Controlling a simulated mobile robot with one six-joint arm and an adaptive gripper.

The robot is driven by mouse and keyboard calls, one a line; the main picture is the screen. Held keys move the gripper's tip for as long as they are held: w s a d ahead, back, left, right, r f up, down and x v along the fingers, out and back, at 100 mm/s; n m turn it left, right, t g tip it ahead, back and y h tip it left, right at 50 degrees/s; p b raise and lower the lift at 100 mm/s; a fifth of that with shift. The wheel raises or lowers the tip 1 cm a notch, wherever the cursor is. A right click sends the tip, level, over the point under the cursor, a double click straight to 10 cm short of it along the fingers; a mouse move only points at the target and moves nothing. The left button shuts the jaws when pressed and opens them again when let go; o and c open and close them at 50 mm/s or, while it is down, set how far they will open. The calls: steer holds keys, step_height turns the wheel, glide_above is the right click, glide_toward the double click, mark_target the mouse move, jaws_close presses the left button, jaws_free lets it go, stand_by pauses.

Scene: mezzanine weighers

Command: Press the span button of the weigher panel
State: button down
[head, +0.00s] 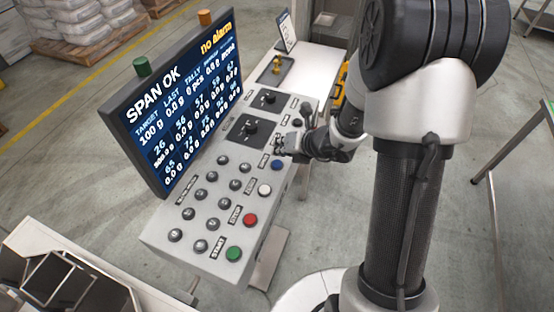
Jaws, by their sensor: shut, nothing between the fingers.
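The weigher panel (160,238) is a light grey sloped console with rows of dark round buttons and a column of coloured ones: green (233,253), red (250,220), white (265,190) and blue (277,165). Most labels are too small to read, so I cannot tell which button is span. The screen (180,105) behind it reads "SPAN OK" and "no alarm". My gripper (281,146) is shut and empty, just beyond the blue button, over the panel's right side. I cannot tell whether its fingertips touch the panel; they hide part of it.
Two black rotary knobs (250,127) are on the panel's far part, left of my gripper. A dark tray (274,70) with a small brass-coloured item lies behind. Black bins (60,280) stand at the lower left. Sacks on a pallet (80,25) are far back.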

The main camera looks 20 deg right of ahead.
steer(key=shift+r+p, duration=0.95)
steer(key=shift+r, duration=0.5)
steer(key=shift+f, duration=0.1)
